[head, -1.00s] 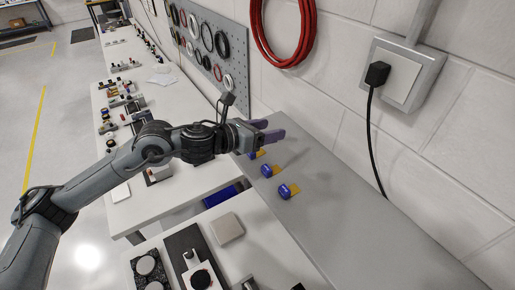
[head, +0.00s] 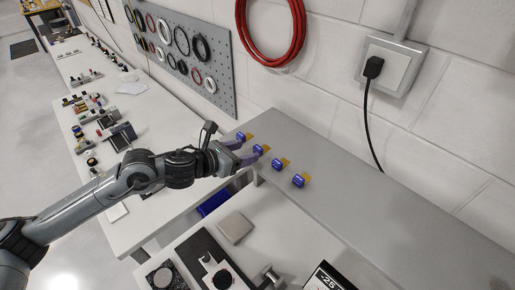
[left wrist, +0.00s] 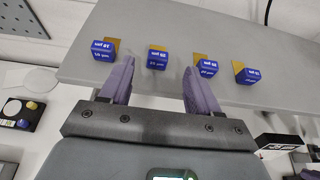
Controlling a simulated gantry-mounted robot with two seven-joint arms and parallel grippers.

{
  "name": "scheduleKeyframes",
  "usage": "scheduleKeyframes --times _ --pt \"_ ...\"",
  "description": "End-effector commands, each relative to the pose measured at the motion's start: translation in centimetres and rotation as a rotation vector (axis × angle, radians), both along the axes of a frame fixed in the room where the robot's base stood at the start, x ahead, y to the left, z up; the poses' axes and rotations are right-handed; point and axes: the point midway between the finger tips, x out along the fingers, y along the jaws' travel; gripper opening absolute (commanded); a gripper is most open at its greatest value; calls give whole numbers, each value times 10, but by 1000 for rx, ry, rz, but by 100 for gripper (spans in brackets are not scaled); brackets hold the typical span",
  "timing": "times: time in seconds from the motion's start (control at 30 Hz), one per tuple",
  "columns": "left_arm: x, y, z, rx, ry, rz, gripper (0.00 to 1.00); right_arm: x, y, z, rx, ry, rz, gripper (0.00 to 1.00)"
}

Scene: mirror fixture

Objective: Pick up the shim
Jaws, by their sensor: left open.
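Several shims stand in a row on a grey shelf (head: 345,195), each a thin brass leaf with a blue labelled block. In the head view they run from the far one (head: 241,136) through the second (head: 259,150) and third (head: 277,165) to the near one (head: 298,182). My left gripper (head: 248,153) has purple fingers, open and empty, at the shelf's edge by the far two. In the left wrist view the second shim's block (left wrist: 157,60) shows between the open fingertips (left wrist: 159,70). No contact is visible. My right gripper is out of view.
A white wall with a red hose coil (head: 270,30), a socket with a black plug (head: 374,67) and a pegboard of rings (head: 180,50) stands behind the shelf. White benches (head: 150,225) with small parts lie below. The shelf's right part is clear.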

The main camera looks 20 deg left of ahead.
Motion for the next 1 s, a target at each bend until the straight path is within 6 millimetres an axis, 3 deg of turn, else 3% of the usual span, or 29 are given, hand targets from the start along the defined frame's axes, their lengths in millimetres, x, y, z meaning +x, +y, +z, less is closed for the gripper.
scheduleKeyframes --times 0.17,0.5,0.87,1.0 --pt "7 -4 -3 -2 2 0 62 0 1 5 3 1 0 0" --pt "40 -19 -20 -2 0 0 62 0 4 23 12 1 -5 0" --pt "45 -21 -25 1 0 0 62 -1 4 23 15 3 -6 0" --pt "45 -21 -25 1 0 0 40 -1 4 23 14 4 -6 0"
